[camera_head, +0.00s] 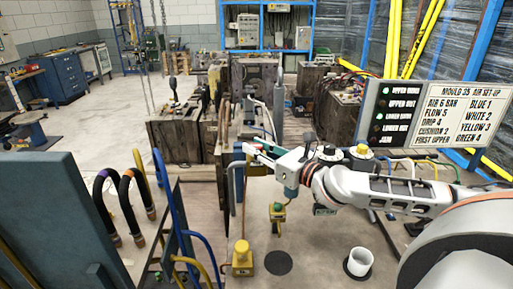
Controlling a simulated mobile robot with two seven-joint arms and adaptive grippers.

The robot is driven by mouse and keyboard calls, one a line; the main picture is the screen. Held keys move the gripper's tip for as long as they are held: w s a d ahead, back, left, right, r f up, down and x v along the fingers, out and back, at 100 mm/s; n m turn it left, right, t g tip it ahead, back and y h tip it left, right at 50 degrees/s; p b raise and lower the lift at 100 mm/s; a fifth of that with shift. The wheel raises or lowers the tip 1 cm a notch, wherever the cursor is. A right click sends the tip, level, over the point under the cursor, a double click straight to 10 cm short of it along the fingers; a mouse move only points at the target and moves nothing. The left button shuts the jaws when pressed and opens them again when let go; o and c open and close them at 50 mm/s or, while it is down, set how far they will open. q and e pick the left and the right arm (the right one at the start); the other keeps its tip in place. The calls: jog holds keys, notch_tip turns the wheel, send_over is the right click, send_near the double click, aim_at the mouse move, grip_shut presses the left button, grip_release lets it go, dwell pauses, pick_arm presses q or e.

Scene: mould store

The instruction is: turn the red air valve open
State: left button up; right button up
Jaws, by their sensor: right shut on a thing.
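My right gripper (256,158) reaches in from the right on a white arm and is shut at an upright blue fitting (238,176) near the middle of the picture. A small reddish patch at its fingertips looks like part of the red air valve; the rest of the valve is hidden by the gripper or too small to make out. I cannot tell how far the valve is turned. My left gripper is not in view.
A sign panel (435,116) stands at the right, close above my right arm. A white cup (359,262) and a yellow-topped fitting (242,258) stand on the near surface. Black, blue and yellow hoses rise at the left by a dark panel (55,215). Large moulds (178,139) stand behind.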

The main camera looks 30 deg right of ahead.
aim_at(261, 150)
dwell(0.3)
jog(key=o, duration=1.1)
jog(key=shift+o, duration=0.2)
jog(key=shift+v, duration=2.1)
jog(key=v, duration=0.7)
jog(key=shift+s+d, duration=0.25)
jog(key=shift+s, duration=0.1)
